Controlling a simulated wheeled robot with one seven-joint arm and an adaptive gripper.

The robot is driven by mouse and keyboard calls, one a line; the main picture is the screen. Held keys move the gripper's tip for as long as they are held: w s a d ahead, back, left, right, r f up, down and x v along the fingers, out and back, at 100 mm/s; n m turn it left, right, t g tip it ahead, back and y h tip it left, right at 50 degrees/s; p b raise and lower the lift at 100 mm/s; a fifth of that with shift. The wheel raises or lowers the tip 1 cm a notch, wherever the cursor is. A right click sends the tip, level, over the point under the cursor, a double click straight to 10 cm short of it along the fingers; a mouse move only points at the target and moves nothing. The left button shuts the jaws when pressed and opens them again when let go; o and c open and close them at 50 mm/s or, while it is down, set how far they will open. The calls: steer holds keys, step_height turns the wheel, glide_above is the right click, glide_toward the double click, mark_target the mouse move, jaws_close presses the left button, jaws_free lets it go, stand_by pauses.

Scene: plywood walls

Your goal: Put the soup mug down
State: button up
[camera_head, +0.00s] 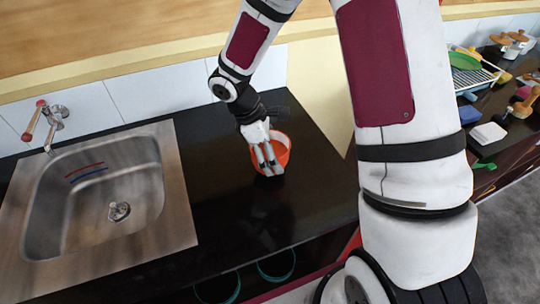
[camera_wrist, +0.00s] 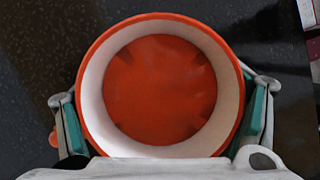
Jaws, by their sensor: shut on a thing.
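The soup mug (camera_wrist: 160,90) is orange with a white inner wall and looks empty in the wrist view. In the head view the mug (camera_head: 283,146) is at the black countertop (camera_head: 235,215), right of the sink, partly hidden by my gripper. My gripper (camera_head: 266,160) is shut on the mug, with a finger on each side of its rim; the fingers also show in the wrist view (camera_wrist: 163,122). Whether the mug's base touches the counter or is slightly above it, I cannot tell.
A steel sink (camera_head: 182,205) with a tap (camera_head: 50,125) lies to the left. The counter in front of the mug is clear. A wall stands close behind. On the far right, another counter holds a dish rack (camera_head: 470,78), a blue item (camera_head: 469,115) and several other things.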

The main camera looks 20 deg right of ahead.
steer(key=shift+w+f, duration=0.1)
steer(key=shift+w, duration=1.05)
steer(key=shift+f+p, duration=0.35)
steer(key=shift+f, duration=1.4)
steer(key=o, duration=1.6)
steer(key=shift+f, duration=0.1)
